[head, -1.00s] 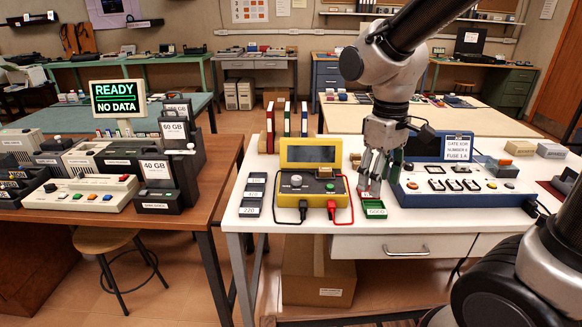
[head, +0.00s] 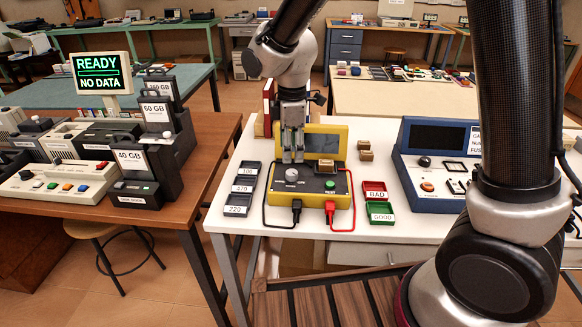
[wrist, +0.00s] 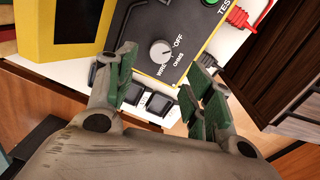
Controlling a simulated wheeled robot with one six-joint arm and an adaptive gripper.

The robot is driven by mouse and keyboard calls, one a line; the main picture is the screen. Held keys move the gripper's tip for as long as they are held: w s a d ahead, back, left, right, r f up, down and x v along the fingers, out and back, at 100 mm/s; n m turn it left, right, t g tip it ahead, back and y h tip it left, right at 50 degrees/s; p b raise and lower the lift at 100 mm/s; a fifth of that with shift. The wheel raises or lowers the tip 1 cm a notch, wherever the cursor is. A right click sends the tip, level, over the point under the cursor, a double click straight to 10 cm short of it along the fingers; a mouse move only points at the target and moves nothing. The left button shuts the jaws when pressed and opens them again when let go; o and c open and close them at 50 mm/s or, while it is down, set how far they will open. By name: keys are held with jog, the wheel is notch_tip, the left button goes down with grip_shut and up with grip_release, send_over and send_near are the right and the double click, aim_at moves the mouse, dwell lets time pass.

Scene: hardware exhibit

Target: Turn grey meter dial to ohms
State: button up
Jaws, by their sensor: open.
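The grey dial (head: 292,174) sits on the black face of the yellow meter (head: 339,196). In the wrist view the dial (wrist: 161,52) has the labels OFF, OHMS and WIRE around it; I cannot tell for certain which one its pointer faces. My gripper (head: 292,158) points down just above and behind the dial in the head view. In the wrist view my gripper (wrist: 163,72) is open, with its green-padded fingers on either side of the dial and apart from it. Nothing is held.
A green TEST button (head: 331,187) and black and red leads (head: 330,222) are on the meter's front. Labelled black trays (head: 241,190) stand left. BAD (head: 376,185) and GOOD (head: 380,219) trays and small tan blocks (head: 366,155) stand right. A blue console (head: 428,195) stands farther right.

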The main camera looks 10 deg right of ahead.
aim_at(292, 172)
jog(key=f, duration=0.7)
jog(key=shift+w+f, duration=0.2)
jog(key=shift+f, duration=0.2)
jog(key=c, duration=1)
